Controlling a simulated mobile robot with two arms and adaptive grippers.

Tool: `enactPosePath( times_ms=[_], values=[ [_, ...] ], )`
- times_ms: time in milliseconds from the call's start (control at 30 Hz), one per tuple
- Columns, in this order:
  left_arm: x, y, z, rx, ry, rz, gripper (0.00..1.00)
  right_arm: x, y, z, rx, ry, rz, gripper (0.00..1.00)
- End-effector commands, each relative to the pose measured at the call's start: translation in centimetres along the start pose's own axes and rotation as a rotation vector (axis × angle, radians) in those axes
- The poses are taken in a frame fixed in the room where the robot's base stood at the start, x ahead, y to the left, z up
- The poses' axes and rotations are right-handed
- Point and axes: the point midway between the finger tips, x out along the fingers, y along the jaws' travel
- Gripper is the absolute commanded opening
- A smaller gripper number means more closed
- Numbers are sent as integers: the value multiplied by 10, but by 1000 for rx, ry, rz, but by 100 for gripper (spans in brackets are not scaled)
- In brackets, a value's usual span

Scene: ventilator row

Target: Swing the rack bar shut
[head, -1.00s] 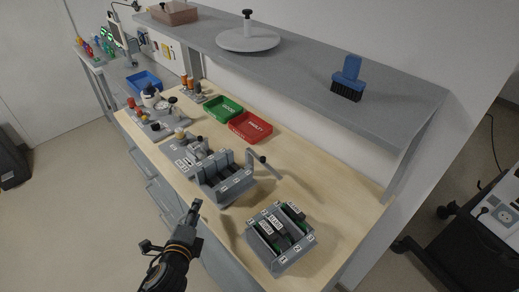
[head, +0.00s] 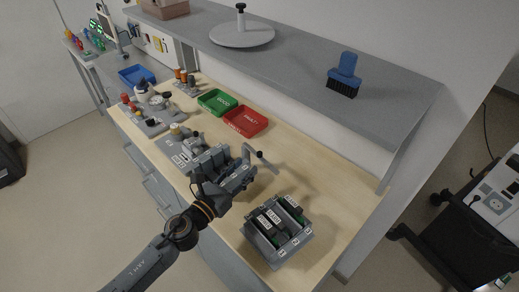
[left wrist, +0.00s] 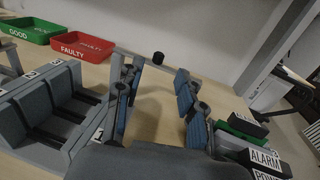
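The grey slotted rack (head: 205,163) stands on the wooden bench; its slots show at the left of the left wrist view (left wrist: 48,105). Its bar (head: 267,162) sticks out from the rack's right end, standing open, with a black knob (head: 259,154). In the left wrist view the black knob (left wrist: 158,58) shows beyond and between my fingers; part of the bar is hidden by a finger. My left gripper (head: 238,181) is at the rack's front right. Its fingers are apart with nothing between them in the left wrist view (left wrist: 155,95). My right gripper is not in view.
A grey holder (head: 275,240) with labelled modules, one marked ALARM, stands right of the rack. A green GOOD tray (head: 217,101) and red FAULTY tray (head: 246,121) lie behind. A shelf (head: 300,66) overhangs the back. Bare bench lies right of the bar.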

Motion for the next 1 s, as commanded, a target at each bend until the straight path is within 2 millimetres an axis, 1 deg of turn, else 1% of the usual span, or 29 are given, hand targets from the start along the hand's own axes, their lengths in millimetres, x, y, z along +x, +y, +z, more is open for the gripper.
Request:
enactPosePath(
  times_ms=[33,200,300,400,600,833,867,900,967,1000],
  values=[
    [13,0,3,-3,-3,1,38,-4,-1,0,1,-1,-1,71],
    [48,0,2,-4,-2,1,38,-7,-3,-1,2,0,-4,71],
    [63,0,1,-4,-2,2,38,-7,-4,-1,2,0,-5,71],
    [74,0,1,-4,-1,2,38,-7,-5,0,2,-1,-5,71],
    [83,0,0,-3,-1,1,38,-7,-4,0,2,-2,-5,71],
    [83,0,0,-3,0,1,38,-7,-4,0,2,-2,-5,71],
    [83,0,0,-3,0,1,34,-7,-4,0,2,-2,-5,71],
    [83,0,0,-3,0,1,26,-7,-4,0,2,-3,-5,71],
    [83,0,0,-3,0,1,14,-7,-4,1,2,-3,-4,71],
    [83,0,0,-3,0,1,6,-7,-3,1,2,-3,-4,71]
  ],
)
